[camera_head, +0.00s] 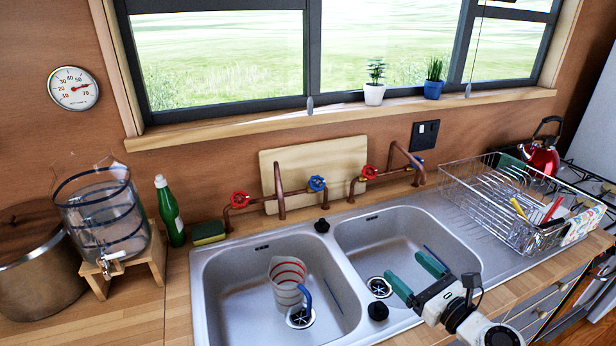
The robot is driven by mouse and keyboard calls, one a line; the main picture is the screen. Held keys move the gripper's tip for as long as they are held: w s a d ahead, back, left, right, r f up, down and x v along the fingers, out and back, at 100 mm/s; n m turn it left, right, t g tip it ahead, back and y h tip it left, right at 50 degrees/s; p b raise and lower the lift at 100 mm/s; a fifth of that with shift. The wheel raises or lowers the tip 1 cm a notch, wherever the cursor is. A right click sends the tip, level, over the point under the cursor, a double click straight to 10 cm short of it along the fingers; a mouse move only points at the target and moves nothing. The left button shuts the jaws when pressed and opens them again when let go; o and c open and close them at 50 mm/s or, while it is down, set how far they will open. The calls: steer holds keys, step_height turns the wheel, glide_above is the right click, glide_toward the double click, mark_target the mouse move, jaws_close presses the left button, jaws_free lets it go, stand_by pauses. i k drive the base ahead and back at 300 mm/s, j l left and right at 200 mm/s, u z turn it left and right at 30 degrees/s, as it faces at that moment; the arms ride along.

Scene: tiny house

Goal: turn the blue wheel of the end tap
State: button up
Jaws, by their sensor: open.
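Two copper taps stand behind the double sink. The right-hand end tap (393,148) has a red wheel (369,172) on its left and a blue wheel (419,162) on its right, partly hidden by the copper pipe. The left tap (279,190) has a red wheel (239,199) and another blue wheel (317,183). My gripper (405,265) has green finger pads. It is open and empty over the front of the right basin, in front of and below the end tap's blue wheel, well apart from it.
A measuring jug (287,283) stands in the left basin (240,300). A wire dish rack (480,205) with utensils stands right of the taps. A cutting board (300,160) leans behind them. A green bottle (168,212) and sponge (208,233) are at left.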

mark_target(317, 184)
steer(key=i+j, duration=0.3)
steer(key=i, duration=0.15)
steer(key=i+j, duration=0.3)
steer(key=i, duration=0.1)
